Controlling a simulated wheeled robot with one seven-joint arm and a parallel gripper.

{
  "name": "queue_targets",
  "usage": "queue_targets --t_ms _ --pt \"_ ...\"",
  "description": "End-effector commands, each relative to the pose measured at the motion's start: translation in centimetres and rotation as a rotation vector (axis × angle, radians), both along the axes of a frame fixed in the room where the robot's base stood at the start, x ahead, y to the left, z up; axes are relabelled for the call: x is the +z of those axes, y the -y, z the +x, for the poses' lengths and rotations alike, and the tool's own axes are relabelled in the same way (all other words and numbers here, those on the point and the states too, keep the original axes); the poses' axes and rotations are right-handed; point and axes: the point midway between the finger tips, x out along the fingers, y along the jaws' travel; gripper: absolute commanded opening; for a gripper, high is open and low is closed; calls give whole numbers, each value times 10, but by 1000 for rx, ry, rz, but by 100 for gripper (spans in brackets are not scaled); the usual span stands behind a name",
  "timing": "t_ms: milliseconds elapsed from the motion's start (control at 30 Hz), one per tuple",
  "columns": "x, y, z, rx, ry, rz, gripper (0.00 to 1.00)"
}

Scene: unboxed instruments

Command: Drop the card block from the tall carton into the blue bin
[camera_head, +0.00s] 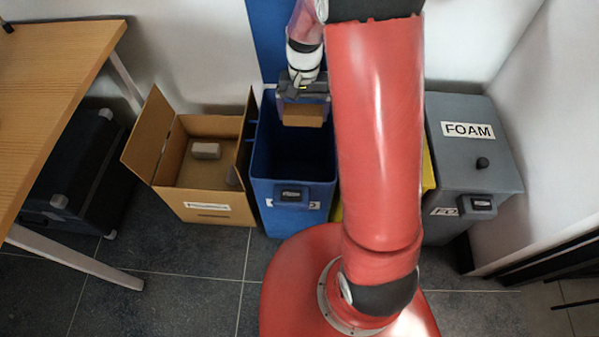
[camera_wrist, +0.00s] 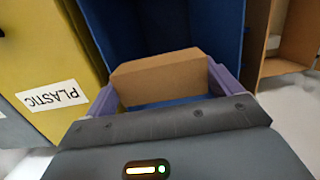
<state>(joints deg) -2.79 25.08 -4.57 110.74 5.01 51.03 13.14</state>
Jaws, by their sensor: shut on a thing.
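A brown card block (camera_wrist: 160,80) is held between the two fingers of my gripper (camera_wrist: 163,95) in the wrist view. In the head view the block (camera_head: 303,115) hangs below my gripper (camera_head: 303,98), over the open mouth of the blue bin (camera_head: 291,218). The bin's blue inside (camera_wrist: 145,30) shows behind the block in the wrist view. The open carton (camera_head: 205,213) stands left of the bin with its flaps spread.
A yellow bin (camera_wrist: 45,55) labelled PLASTIC stands beside the blue bin, mostly hidden by my arm in the head view. A grey lidded bin (camera_head: 465,150) labelled FOAM is at the right. A wooden table (camera_head: 50,60) and black case (camera_head: 75,170) are at the left.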

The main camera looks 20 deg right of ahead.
Motion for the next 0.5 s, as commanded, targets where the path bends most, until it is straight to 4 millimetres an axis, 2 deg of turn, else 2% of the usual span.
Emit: queue_targets --t_ms 200,500 --pt "-30 0 0 0 -1 0 69" --pt "-45 0 0 0 0 0 69"
